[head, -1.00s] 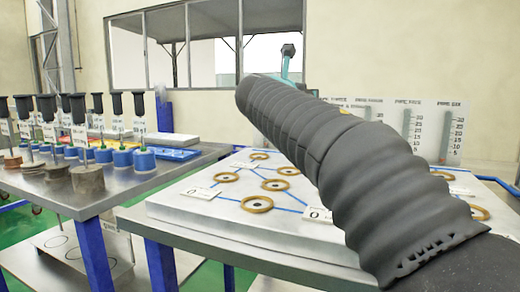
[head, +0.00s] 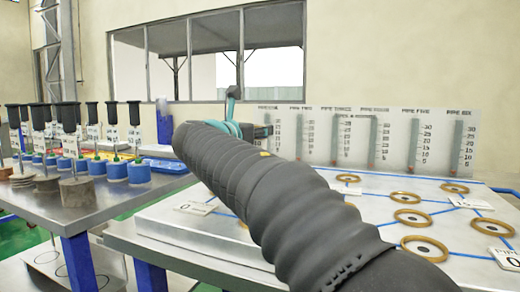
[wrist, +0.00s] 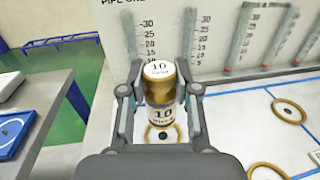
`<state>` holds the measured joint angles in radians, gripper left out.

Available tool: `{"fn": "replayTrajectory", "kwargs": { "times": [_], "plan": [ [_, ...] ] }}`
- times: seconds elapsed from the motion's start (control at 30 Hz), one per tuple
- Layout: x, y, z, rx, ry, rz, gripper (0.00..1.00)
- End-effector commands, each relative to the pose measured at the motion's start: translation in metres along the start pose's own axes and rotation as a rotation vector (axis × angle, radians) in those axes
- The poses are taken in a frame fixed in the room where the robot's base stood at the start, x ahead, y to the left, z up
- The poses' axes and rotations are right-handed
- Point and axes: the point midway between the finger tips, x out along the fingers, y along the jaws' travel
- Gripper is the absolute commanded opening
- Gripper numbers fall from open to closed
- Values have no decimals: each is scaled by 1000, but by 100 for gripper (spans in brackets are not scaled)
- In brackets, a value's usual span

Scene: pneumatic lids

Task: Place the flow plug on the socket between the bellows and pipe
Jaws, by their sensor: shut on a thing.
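My gripper (wrist: 160,92) is shut on a gold cylindrical plug (wrist: 162,92) with white and blue labels reading "10", seen in the wrist view. The smaller print on it is too small to read for sure. The plug is in front of a gold ring socket (wrist: 153,137) on the pale board; whether it touches the board I cannot tell. Other ring sockets (head: 412,217) joined by blue lines show in the head view. I cannot tell which socket lies between the bellows and pipe. In the head view my arm hides part of the board and the held plug.
A panel of pipe gauges (head: 340,140) stands along the board's back edge. At the left, a separate metal table (head: 120,205) bears several black-handled pieces on blue and brown bases. A gap shows between the tables. White number cards (head: 505,258) stand on the board.

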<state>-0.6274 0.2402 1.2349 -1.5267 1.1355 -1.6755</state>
Motion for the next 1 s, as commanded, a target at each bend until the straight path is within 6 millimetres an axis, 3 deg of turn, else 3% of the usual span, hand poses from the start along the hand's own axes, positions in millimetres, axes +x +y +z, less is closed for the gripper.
{"fn": "replayTrajectory", "kwargs": {
  "times": [0.33,0.57,0.6,0.7,1.0],
  "plan": [
    [0,0,-38,-2,0,-1,0],
    [0,0,-40,0,0,-1,0],
    [0,0,-41,0,1,-1,38],
    [0,0,-41,0,1,-1,58],
    [-1,0,-40,0,0,0,58]
  ]
}}
